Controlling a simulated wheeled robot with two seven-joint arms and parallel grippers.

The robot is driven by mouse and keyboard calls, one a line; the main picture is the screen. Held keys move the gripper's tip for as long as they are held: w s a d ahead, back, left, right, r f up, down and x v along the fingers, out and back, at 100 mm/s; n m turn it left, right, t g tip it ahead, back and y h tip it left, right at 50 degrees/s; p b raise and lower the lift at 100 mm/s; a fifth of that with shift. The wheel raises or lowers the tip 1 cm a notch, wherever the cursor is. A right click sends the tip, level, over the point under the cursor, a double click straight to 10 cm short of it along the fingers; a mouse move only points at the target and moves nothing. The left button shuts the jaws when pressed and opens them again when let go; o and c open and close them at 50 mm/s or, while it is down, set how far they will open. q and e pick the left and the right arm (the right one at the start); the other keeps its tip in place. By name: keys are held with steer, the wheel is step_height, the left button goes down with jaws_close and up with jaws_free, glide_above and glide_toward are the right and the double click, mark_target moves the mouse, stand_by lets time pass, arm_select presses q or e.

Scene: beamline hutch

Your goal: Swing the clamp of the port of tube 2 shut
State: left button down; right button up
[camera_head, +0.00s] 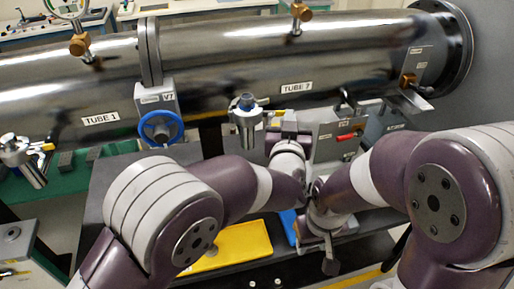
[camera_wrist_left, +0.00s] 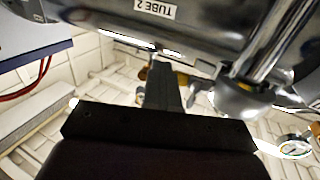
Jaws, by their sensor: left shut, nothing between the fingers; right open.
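Tube 2 (camera_head: 340,65) is the right part of the long steel pipe; its label shows upside down in the left wrist view (camera_wrist_left: 155,8). Its port (camera_head: 246,122) is a short metal stub hanging below the pipe. The port also shows right of the finger in the left wrist view (camera_wrist_left: 238,98). Small clamp parts show at the port's right side, but I cannot tell the clamp's angle. My left gripper (camera_head: 289,124) is shut and empty, just right of the port. Its finger (camera_wrist_left: 164,88) partly hides a brass piece (camera_wrist_left: 182,78). My right gripper (camera_head: 322,252) is open, low over the bench.
A blue handwheel valve (camera_head: 161,128) and the port of tube 1 (camera_head: 22,155) are to the left. A panel with a red handle (camera_head: 348,137) stands right of my left gripper. A yellow tray (camera_head: 235,248) lies below on the dark bench.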

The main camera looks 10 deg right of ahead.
arm_select(q)
steer(key=shift+w+a+y, duration=0.2)
steer(key=shift+w+y, duration=0.1)
steer(key=shift+w, duration=0.65)
steer(key=shift+w+d, duration=0.1)
steer(key=shift+n, duration=0.3)
